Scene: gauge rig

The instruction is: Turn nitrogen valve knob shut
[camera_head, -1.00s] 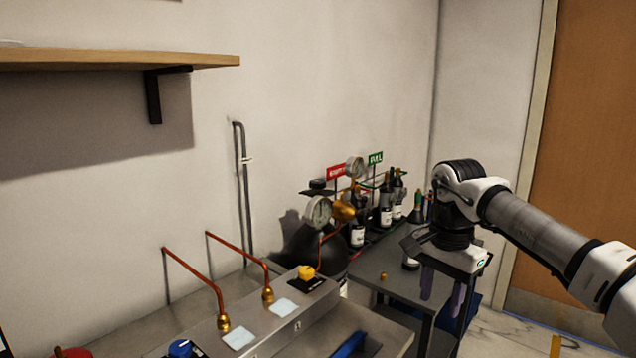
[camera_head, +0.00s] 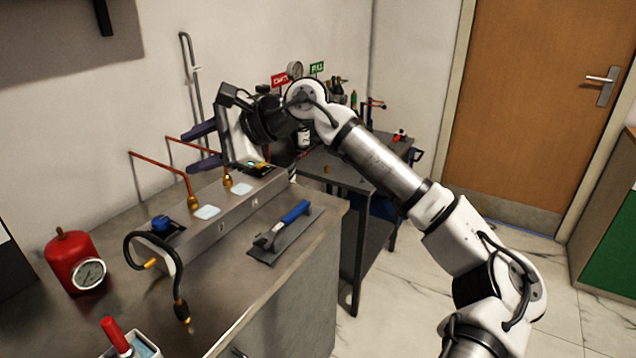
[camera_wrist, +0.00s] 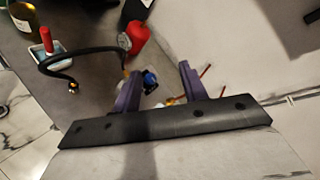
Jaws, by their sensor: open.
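A grey manifold box (camera_head: 213,222) on the bench carries a blue knob (camera_head: 160,223) at its near left end. The blue knob also shows in the wrist view (camera_wrist: 150,79), between the fingers but beyond them. At the box's far right end is a dark plate with a bit of yellow (camera_head: 262,169), where a yellow knob showed earlier; my wrist partly covers it. I cannot read which knob is nitrogen. My gripper (camera_head: 188,153) has two purple fingers, apart and empty, pointing left above the far part of the box. It touches neither knob.
Two copper pipes (camera_head: 150,160) rise from brass fittings on the box, close to my fingers. A black hose (camera_head: 131,246), red canister with gauge (camera_head: 72,262) and blue-handled trowel (camera_head: 285,228) lie around it. A dark side table (camera_head: 340,168) stands beyond.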

